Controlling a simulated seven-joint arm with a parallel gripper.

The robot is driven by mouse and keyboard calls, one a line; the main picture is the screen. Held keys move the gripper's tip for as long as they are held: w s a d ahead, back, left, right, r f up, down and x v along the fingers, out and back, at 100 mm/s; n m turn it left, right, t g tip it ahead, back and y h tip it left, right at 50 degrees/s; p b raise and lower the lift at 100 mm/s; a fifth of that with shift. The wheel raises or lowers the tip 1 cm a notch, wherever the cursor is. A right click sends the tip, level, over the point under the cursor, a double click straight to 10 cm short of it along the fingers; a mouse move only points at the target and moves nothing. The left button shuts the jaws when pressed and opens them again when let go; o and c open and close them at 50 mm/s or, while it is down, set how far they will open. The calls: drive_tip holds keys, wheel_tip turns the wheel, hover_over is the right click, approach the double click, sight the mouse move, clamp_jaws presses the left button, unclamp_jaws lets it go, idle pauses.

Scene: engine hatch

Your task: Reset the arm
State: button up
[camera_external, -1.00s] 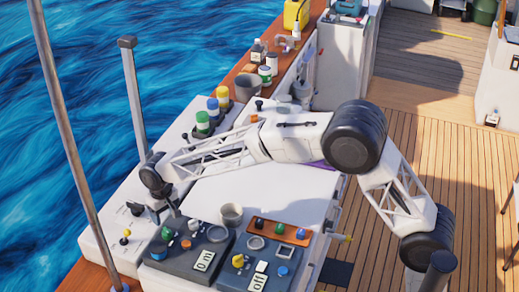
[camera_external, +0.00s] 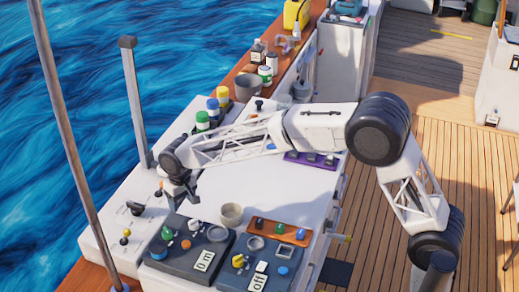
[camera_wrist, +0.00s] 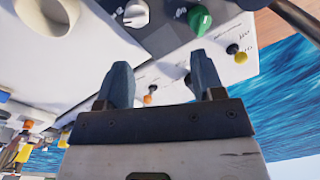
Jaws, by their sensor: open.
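My arm reaches in from the right over the white hatch top in the external view. My gripper (camera_external: 188,196) hangs over the left part of the white top, above and behind the dark control panels. In the wrist view my gripper (camera_wrist: 163,85) has its two fingers apart with nothing between them. An orange-tipped lever (camera_external: 160,188) stands on the white panel just left of the gripper. It also shows beyond the fingers in the wrist view (camera_wrist: 148,99).
Dark panels (camera_external: 215,258) with knobs and switches lie in front. A beige cup (camera_external: 231,215) stands behind them. An orange switch strip (camera_external: 280,231) and a purple strip (camera_external: 311,161) are to the right. A grey post (camera_external: 134,100) rises at the left.

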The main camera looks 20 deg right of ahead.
drive_tip(key=s+d+r+m, duration=0.1)
drive_tip(key=s+d+r, duration=0.3)
drive_tip(key=d, duration=0.7)
drive_tip(key=s+d+r+t, duration=0.1)
drive_tip(key=s+d+r, duration=0.2)
drive_tip(key=d, duration=0.8)
drive_tip(key=s+d+r+m, duration=0.1)
drive_tip(key=s+d+r, duration=0.3)
drive_tip(key=d, duration=0.7)
drive_tip(key=s+d+f+m, duration=0.1)
drive_tip(key=s+d+f, duration=0.1)
drive_tip(key=s+d, duration=0.8)
drive_tip(key=s+d+f+m+t, duration=0.1)
drive_tip(key=s+d+f, duration=0.1)
drive_tip(key=s+d, duration=0.8)
drive_tip(key=s, duration=0.4)
drive_tip(key=shift+s+d+t+h, duration=0.15)
drive_tip(key=shift+d+t+h, duration=0.15)
drive_tip(key=shift+h, duration=0.1)
drive_tip(key=shift+o, duration=0.4)
drive_tip(key=shift+r, duration=0.1)
